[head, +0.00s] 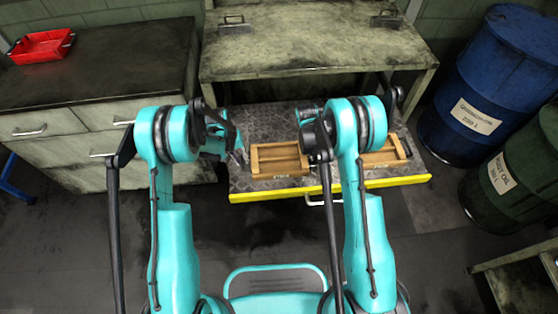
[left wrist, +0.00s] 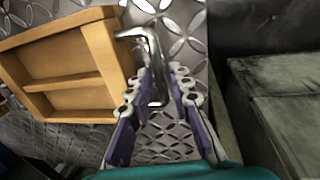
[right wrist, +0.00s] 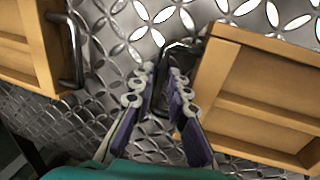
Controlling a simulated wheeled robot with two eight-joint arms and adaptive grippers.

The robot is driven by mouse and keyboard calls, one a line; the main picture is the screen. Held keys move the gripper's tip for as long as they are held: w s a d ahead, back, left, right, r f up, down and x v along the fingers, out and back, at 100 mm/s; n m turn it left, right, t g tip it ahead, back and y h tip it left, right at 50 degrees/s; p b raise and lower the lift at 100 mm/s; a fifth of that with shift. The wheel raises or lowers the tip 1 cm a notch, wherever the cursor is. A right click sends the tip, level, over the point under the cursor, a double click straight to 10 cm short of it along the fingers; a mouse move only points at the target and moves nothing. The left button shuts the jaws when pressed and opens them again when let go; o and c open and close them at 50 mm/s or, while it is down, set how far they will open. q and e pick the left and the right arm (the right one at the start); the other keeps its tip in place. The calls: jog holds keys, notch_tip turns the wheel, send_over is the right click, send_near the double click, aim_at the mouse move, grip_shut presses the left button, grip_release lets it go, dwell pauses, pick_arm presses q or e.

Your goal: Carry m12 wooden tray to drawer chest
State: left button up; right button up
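I cannot read which is the M12 tray. My left gripper (left wrist: 160,75) is open at the left tray's outer end, its fingers on either side of a metal handle (left wrist: 150,45), with a gap visible. My right gripper (right wrist: 163,77) is open between the trays, its fingers around the dark handle (right wrist: 182,47) at the same tray's other end. This tray's wooden body shows in the left wrist view (left wrist: 110,55) and the right wrist view (right wrist: 215,70).
The other tray's handle (right wrist: 76,50) is close to my right gripper. A drawer chest (head: 100,90) with a red bin (head: 41,46) on top stands left. Blue (head: 500,80) and green (head: 510,185) barrels stand right.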

pick_arm(q)
grip_shut()
pick_arm(e)
grip_shut()
